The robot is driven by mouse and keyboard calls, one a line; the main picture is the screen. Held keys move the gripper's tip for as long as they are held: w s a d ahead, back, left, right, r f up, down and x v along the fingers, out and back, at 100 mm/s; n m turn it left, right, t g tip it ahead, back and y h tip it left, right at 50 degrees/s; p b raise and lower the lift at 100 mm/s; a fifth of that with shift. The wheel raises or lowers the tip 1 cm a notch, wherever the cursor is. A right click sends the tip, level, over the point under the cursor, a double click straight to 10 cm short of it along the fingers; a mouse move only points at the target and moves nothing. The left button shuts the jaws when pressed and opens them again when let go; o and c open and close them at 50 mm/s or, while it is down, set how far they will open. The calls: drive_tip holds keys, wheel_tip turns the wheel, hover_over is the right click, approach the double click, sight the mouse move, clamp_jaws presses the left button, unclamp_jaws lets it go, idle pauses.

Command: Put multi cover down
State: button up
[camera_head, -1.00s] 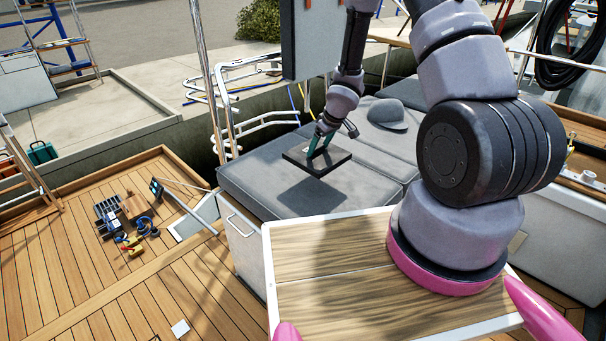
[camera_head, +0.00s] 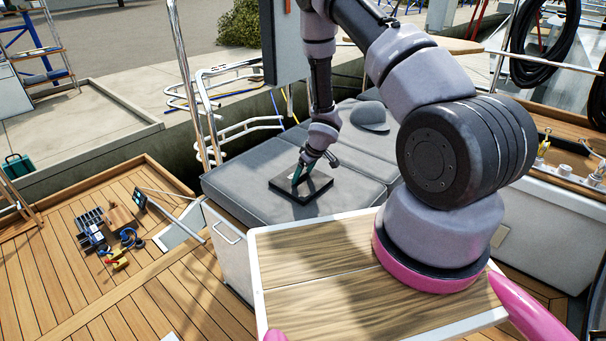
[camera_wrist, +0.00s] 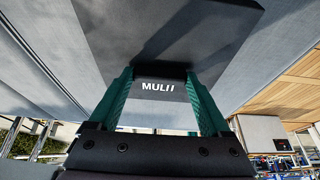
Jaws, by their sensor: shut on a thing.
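The multi cover (camera_head: 316,190) is a dark, flat, square plate. In the wrist view the multi cover (camera_wrist: 160,50) shows white lettering that reads like "MULTI". My gripper (camera_head: 298,175) has green fingers and is shut on the plate's raised part. In the wrist view my gripper (camera_wrist: 158,88) has a finger on each side of the lettered part. The plate is at the grey cushioned seat (camera_head: 240,195), near its front edge. I cannot tell whether its underside touches the cushion.
A grey cap-like thing (camera_head: 370,117) lies on the cushions behind the plate. A metal rail (camera_head: 215,150) stands at the left. Blue and yellow tools (camera_head: 120,240) lie on the wooden deck (camera_head: 60,300). Bare cushion lies left of the plate.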

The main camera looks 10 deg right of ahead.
drive_tip(key=shift+f, duration=0.1)
drive_tip(key=o, duration=1.2)
drive_tip(key=shift+o, duration=0.2)
drive_tip(key=s+d+r+m+t+h, duration=0.1)
drive_tip(key=s+d+r+m, duration=0.15)
drive_tip(key=r, duration=1.05)
drive_tip(key=s+d+r+m+t+h, duration=0.15)
drive_tip(key=d+r, duration=0.25)
drive_tip(key=r, duration=0.9)
drive_tip(key=s+d+r+m+h, duration=0.1)
drive_tip(key=s+d+r+m, duration=0.15)
drive_tip(key=r, duration=1.05)
drive_tip(key=s+a+r+m+y, duration=0.1)
drive_tip(key=s+a+r+m, duration=0.1)
drive_tip(key=s+r, duration=0.6)
drive_tip(key=s+a+r+m+y, duration=0.1)
drive_tip(key=s+r, duration=0.6)
drive_tip(key=s, duration=0.7)
drive_tip(key=shift+a+r+m+t+y, duration=0.35)
drive_tip(key=shift+a+r+m+t, duration=0.1)
drive_tip(key=shift+a+m, duration=0.5)
